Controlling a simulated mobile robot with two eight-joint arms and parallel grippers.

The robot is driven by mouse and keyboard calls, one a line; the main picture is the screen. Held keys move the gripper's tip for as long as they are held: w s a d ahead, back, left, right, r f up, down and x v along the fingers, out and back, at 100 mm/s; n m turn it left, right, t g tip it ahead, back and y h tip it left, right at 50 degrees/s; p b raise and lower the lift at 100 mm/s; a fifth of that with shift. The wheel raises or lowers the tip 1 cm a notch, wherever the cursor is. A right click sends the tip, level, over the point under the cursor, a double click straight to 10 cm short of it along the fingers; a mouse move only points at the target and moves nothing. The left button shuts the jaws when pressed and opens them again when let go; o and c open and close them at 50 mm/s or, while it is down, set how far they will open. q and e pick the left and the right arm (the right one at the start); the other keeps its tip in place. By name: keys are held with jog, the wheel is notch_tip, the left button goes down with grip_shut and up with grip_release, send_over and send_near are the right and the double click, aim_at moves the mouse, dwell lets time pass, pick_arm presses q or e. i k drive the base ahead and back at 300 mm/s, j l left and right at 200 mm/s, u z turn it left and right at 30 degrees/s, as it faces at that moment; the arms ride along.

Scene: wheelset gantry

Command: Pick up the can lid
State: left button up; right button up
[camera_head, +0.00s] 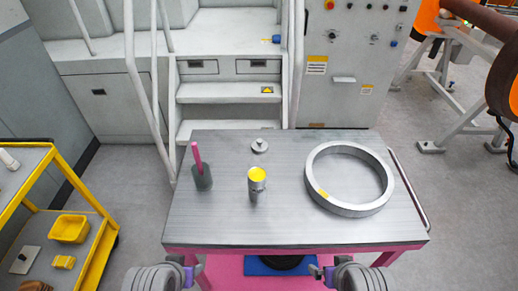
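The can lid (260,146), a small grey disc with a knob on top, lies on the grey tabletop (225,225) towards its back edge. An open metal can (257,191) with bright yellow contents stands upright in front of the lid, apart from it. My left gripper (196,273) is at the bottom of the view, before the table's front edge and left of centre. My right gripper (317,271) is at the bottom, right of centre. Both are well away from the lid. I cannot tell whether their fingers are open or shut.
A dark cup (203,180) holding a pink-handled tool (197,155) stands left of the can. A large metal ring (348,207) with a yellow mark lies on the right of the table. A yellow cart (95,240) stands at the left. The tabletop's front left is clear.

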aim_at(260, 147)
jog(key=i+u, duration=0.2)
jog(key=u, duration=0.25)
jog(key=i+l+u, duration=0.1)
jog(key=u, duration=0.35)
jog(key=i+l+u, duration=0.2)
jog(key=u, duration=0.25)
jog(key=i, duration=0.05)
